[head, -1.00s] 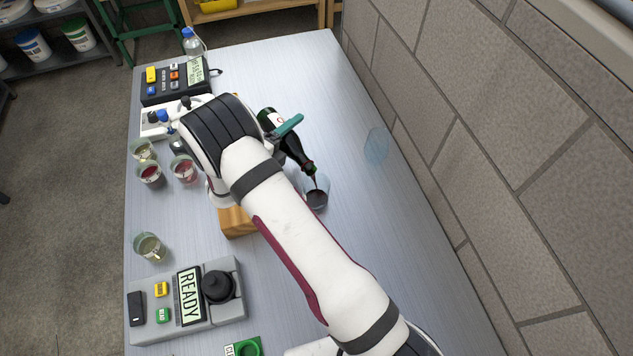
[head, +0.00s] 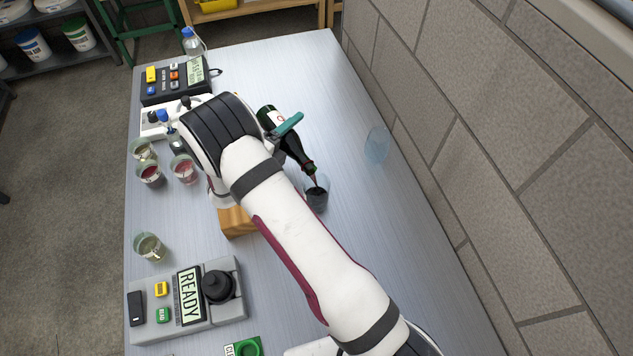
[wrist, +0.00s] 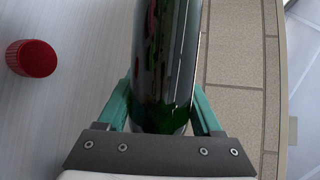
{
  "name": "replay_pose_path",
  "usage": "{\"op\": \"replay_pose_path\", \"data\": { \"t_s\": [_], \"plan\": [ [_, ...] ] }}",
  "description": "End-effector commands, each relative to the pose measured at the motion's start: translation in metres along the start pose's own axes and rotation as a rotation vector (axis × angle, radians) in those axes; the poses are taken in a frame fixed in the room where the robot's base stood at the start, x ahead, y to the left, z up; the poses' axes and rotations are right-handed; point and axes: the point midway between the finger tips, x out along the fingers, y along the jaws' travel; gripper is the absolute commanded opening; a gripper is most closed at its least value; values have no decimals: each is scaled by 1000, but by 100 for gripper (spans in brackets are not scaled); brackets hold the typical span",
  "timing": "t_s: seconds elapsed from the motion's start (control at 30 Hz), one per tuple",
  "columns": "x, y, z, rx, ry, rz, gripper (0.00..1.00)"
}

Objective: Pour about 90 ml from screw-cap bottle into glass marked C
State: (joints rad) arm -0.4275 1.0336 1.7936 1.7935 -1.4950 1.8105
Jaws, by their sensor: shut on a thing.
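The dark green screw-cap bottle (head: 289,143) is tilted neck-down in the head view, its mouth over a glass (head: 317,195) with dark liquid in it. A thin stream seems to run from the mouth into that glass. The glass's mark cannot be read. My gripper (wrist: 163,108) is shut on the bottle; its teal fingers lie on both sides of the bottle in the wrist view, and one teal finger (head: 288,125) shows in the head view. A red cap (wrist: 31,58) lies on the table at the left of the wrist view.
Several glasses with samples (head: 151,174) stand at the left. Another glass (head: 149,247) stands near the grey READY device (head: 215,290). A wooden block (head: 236,222) sits under my arm. A brick wall (head: 480,130) bounds the right; the table's back right is clear.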

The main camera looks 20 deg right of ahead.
Motion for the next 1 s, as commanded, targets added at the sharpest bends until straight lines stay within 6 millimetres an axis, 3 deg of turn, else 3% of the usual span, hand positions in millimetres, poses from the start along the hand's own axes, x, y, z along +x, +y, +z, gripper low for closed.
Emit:
{"op": "replay_pose_path", "data": {
  "t_s": [1.0],
  "plan": [
    [-2,-6,0,40,-12,-17,0]
  ]
}}
